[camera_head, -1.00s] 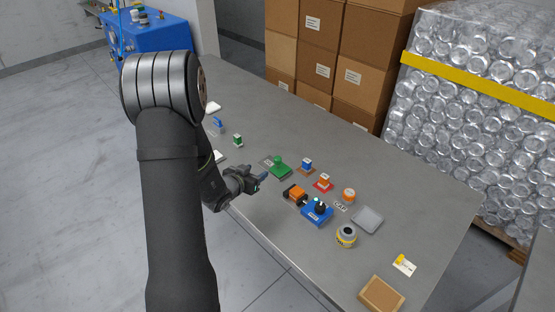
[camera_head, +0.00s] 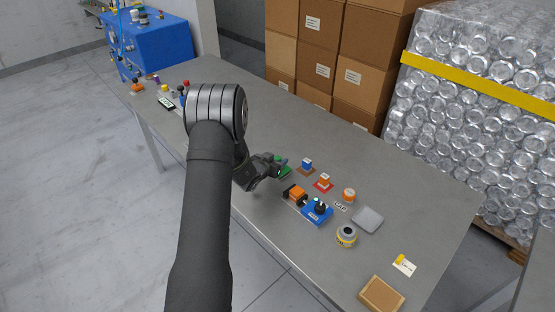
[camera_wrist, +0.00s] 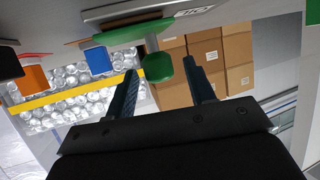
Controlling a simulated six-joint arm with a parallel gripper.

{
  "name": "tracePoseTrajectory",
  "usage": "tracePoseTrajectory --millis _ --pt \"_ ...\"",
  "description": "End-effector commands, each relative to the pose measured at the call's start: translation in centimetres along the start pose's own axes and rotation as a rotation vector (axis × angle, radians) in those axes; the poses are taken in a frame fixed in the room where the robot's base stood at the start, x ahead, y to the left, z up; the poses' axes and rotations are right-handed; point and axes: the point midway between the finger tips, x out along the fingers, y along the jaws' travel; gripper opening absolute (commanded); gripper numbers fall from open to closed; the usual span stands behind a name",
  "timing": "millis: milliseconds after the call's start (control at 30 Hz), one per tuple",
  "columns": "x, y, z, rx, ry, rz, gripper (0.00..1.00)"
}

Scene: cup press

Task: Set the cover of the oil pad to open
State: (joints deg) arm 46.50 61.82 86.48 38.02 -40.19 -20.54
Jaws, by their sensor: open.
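I cannot tell for certain which item is the oil pad. A flat light grey square (camera_head: 367,219) lies on the right half of the table, and a tan framed pad (camera_head: 381,294) lies at the near right edge. No raised cover shows on either. My gripper (camera_head: 283,162) is open at the green knobbed part (camera_head: 285,173), which it partly hides. In the wrist view, which is upside down, the green knob (camera_wrist: 158,67) appears between the two spread fingertips (camera_wrist: 163,78). I cannot tell whether they touch it.
A blue box with a black knob (camera_head: 317,211), an orange block (camera_head: 297,194), a blue-topped part (camera_head: 306,165), a red-based part (camera_head: 323,184), an orange cylinder (camera_head: 348,195) and a tin (camera_head: 346,236) stand close right of my gripper. The table's back right is clear.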

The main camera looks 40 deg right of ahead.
Motion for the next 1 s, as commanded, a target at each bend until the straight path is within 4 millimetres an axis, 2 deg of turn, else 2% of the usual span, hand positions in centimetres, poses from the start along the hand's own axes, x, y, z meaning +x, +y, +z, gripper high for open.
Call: tracePoseTrajectory --millis 167,467,700,867,1000 --pt "1.2 0.1 0.0 0.001 0.0 0.001 0.5" --pt "1.4 0.0 0.0 0.001 0.0 0.0 0.5" --pt "1.3 0.0 0.0 0.001 0.0 0.0 0.02" --pt "1.4 -0.1 0.0 0.001 0.0 0.0 0.0" --pt "1.9 -2.2 -0.3 0.001 0.003 -0.002 0.0"
